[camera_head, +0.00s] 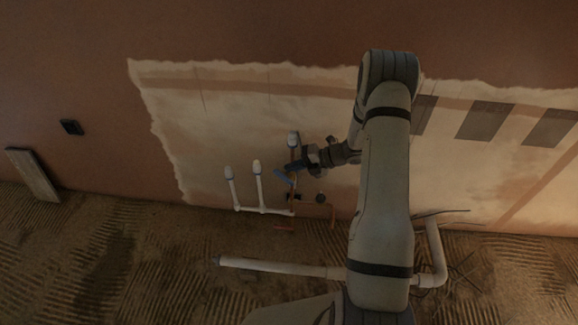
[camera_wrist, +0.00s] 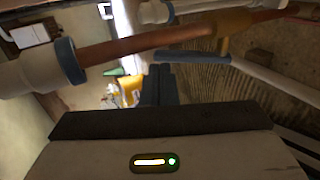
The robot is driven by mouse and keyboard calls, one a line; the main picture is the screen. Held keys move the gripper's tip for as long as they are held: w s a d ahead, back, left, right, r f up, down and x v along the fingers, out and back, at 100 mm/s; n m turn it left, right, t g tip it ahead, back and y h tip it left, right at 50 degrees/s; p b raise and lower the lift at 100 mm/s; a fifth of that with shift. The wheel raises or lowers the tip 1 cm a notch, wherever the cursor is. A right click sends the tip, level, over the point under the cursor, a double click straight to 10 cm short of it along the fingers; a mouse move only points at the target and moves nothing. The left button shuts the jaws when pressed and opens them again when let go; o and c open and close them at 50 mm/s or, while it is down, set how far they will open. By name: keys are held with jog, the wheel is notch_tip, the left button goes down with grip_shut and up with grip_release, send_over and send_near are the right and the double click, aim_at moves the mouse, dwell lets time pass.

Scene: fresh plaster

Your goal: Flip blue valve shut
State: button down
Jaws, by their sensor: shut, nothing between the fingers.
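The blue valve handle (camera_head: 283,177) shows in the head view as a small slanted lever among the pipes low on the wall. In the wrist view the blue lever (camera_wrist: 192,57) is a flat bar joined to a brass-coloured body (camera_wrist: 234,24) on a copper pipe (camera_wrist: 150,46). The bar runs roughly alongside the pipe there. My gripper (camera_head: 291,168) is shut and empty, close to the handle. In the wrist view its dark fingertips (camera_wrist: 158,72) lie just below the left end of the lever; I cannot tell whether they touch it.
White capped pipe stubs (camera_head: 257,180) stand left of the valve, and another capped pipe (camera_head: 293,140) rises behind it. A dark round part (camera_head: 320,198) sits right of it. A long white pipe (camera_head: 270,265) lies on the ground in front. A board (camera_head: 34,174) leans far left.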

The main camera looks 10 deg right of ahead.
jog(key=a+r+p+v, duration=0.1)
jog(key=r+p+v, duration=0.1)
jog(key=v, duration=0.9)
jog(key=shift+w+r+p, duration=0.2)
jog(key=shift+r+p, duration=0.15)
jog(key=shift+p, duration=0.15)
jog(key=shift+d, duration=0.1)
jog(key=s+a+r+n+g+h, duration=0.2)
jog(key=s+a+r+n+h, duration=0.15)
jog(key=s+r+n, duration=0.5)
jog(key=s+a+r+n+g+h, duration=0.2)
jog(key=s+a+r+n+g, duration=0.25)
jog(key=n, duration=0.75)
jog(key=s+r+n+t+h, duration=0.4)
jog(key=s+r+n, duration=0.5)
jog(key=n, duration=1)
jog(key=shift+s+a+h, duration=0.2)
jog(key=shift+s+h, duration=0.95)
jog(key=shift+s, duration=1.15)
